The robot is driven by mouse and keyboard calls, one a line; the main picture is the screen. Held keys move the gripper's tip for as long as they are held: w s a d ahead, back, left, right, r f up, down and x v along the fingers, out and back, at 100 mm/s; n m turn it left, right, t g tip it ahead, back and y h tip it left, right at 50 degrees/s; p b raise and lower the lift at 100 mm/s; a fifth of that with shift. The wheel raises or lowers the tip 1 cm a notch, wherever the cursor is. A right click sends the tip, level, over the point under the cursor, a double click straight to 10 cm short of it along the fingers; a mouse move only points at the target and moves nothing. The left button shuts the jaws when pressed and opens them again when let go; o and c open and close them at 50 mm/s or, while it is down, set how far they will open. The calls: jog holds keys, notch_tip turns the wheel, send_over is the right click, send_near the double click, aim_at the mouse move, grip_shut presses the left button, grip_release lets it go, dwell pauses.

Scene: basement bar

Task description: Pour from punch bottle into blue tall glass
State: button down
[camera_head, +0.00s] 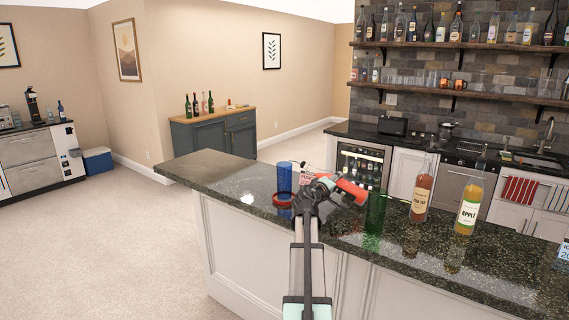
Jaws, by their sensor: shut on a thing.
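My gripper (322,188) is shut on the punch bottle (350,190), a red bottle held tilted, close to lying flat, above the bar counter. My gripper hides part of the bottle, and I cannot make out its mouth clearly. The blue tall glass (284,177) stands upright on the counter just left of my gripper.
A green glass (375,214) stands right of my gripper on the dark counter (225,172). An iced tea bottle (421,192) and an apple bottle (468,207) stand farther right. The counter's left end is clear.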

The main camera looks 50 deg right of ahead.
jog(key=shift+s+r+n+p, duration=0.15)
jog(key=shift+r+n+p, duration=0.15)
jog(key=shift+r, duration=0.35)
jog(key=shift+s+r+n+p, duration=0.2)
jog(key=shift+r+p, duration=0.15)
jog(key=shift+r, duration=0.3)
jog(key=shift+w, duration=0.1)
jog(key=shift+w+r+n+h, duration=0.2)
jog(key=shift+r+n+h, duration=0.35)
jog(key=shift+r, duration=0.7)
jog(key=shift+s+r+n+p, duration=0.1)
jog(key=shift+r+n+p, duration=0.25)
jog(key=shift+r+n, duration=0.5)
dwell(4.5)
